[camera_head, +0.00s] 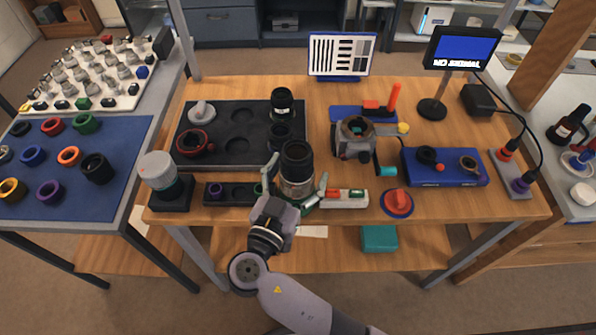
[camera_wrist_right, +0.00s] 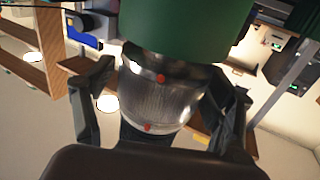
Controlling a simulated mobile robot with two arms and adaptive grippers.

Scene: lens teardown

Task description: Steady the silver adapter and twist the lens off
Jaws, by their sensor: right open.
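The black lens (camera_head: 297,158) stands upright on the silver adapter (camera_head: 294,189) near the front middle of the table. The adapter sits above a green base, partly hidden behind my gripper in the head view. In the right wrist view the silver adapter (camera_wrist_right: 160,95) has red dots, and the green base (camera_wrist_right: 185,25) fills the top. My right gripper (camera_head: 297,183) is open, one finger on each side of the adapter. In the wrist view a gap shows between the fingers and the adapter; whether either finger touches cannot be told. My left gripper is in neither view.
A black tray (camera_head: 218,143) with round parts lies to the left. A silver-grey mount device (camera_head: 355,140) and a blue tray (camera_head: 447,178) stand to the right. A red disc tool (camera_head: 397,203) lies near the front edge. A white-topped jar (camera_head: 158,172) stands at the front left corner.

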